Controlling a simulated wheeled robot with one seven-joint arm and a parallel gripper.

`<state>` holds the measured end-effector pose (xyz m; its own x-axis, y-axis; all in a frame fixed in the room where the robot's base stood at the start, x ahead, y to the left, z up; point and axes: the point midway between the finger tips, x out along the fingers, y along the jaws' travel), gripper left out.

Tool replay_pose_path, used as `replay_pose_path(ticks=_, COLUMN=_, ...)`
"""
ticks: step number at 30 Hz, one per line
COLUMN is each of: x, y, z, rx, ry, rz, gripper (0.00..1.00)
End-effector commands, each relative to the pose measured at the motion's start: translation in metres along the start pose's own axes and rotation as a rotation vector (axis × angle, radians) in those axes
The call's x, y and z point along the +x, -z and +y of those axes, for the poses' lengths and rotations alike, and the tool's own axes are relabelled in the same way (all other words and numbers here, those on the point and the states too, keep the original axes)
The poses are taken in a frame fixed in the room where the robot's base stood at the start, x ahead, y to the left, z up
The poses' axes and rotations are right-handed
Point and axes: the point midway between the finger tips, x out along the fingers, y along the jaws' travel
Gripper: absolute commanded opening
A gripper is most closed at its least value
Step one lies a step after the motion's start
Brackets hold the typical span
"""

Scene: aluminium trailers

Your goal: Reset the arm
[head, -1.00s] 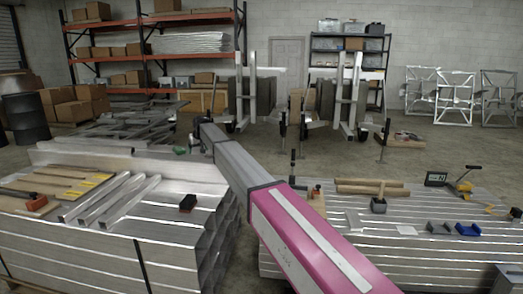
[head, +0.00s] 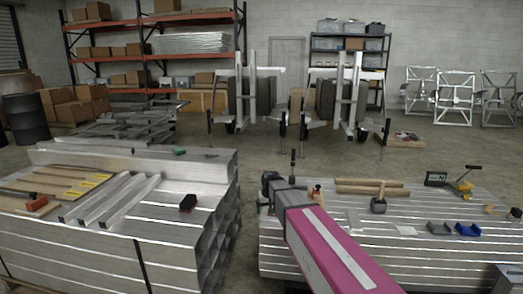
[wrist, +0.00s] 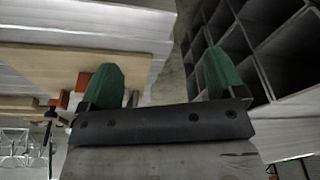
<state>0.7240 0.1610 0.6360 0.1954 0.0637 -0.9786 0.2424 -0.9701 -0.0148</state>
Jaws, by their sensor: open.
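My arm (head: 330,250) reaches up from the bottom of the head view, pink with a grey section at its far end. Its dark wrist end (head: 270,184) is over the gap between the two stacks of aluminium beams. The fingers cannot be made out in the head view. In the wrist view my gripper (wrist: 162,82) shows two green fingertips set wide apart, with nothing between them. It is open and empty.
The left beam stack (head: 75,245) carries loose tubes and a black block (head: 187,202). Open tube ends (wrist: 275,45) are close in the wrist view. Trailers (head: 345,95) stand behind.

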Motion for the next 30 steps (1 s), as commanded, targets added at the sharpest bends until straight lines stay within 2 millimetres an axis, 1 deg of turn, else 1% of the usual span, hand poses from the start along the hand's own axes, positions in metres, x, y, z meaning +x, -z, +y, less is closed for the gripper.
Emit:
replay_pose_path(ticks=1, x=0.001, y=-0.037, z=0.014, rx=0.024, ry=-0.005, rz=-0.019, gripper=0.89)
replay_pose_path(ticks=2, x=0.002, y=-0.052, z=0.021, rx=0.037, ry=-0.008, rz=-0.030, gripper=0.89)
replay_pose_path(ticks=3, x=0.004, y=-0.073, z=0.031, rx=0.054, ry=-0.011, rz=-0.045, gripper=0.89)
replay_pose_path(ticks=5, x=0.006, y=-0.105, z=0.044, rx=0.081, ry=-0.016, rz=-0.067, gripper=0.89)
replay_pose_path(ticks=6, x=0.007, y=-0.127, z=0.052, rx=0.100, ry=-0.020, rz=-0.082, gripper=0.89)
replay_pose_path(ticks=8, x=0.007, y=-0.159, z=0.063, rx=0.127, ry=-0.024, rz=-0.104, gripper=0.89)
replay_pose_path(ticks=9, x=0.007, y=-0.179, z=0.070, rx=0.145, ry=-0.027, rz=-0.119, gripper=0.89)
replay_pose_path(ticks=11, x=0.006, y=-0.208, z=0.078, rx=0.169, ry=-0.031, rz=-0.138, gripper=0.89)
replay_pose_path(ticks=12, x=0.006, y=-0.225, z=0.083, rx=0.184, ry=-0.033, rz=-0.150, gripper=0.89)
replay_pose_path(ticks=15, x=0.004, y=-0.259, z=0.090, rx=0.214, ry=-0.038, rz=-0.175, gripper=0.89)
replay_pose_path(ticks=18, x=0.003, y=-0.278, z=0.095, rx=0.233, ry=-0.040, rz=-0.190, gripper=0.89)
replay_pose_path(ticks=21, x=0.002, y=-0.286, z=0.097, rx=0.243, ry=-0.041, rz=-0.197, gripper=0.89)
replay_pose_path(ticks=30, x=0.003, y=-0.286, z=0.097, rx=0.243, ry=-0.041, rz=-0.198, gripper=0.89)
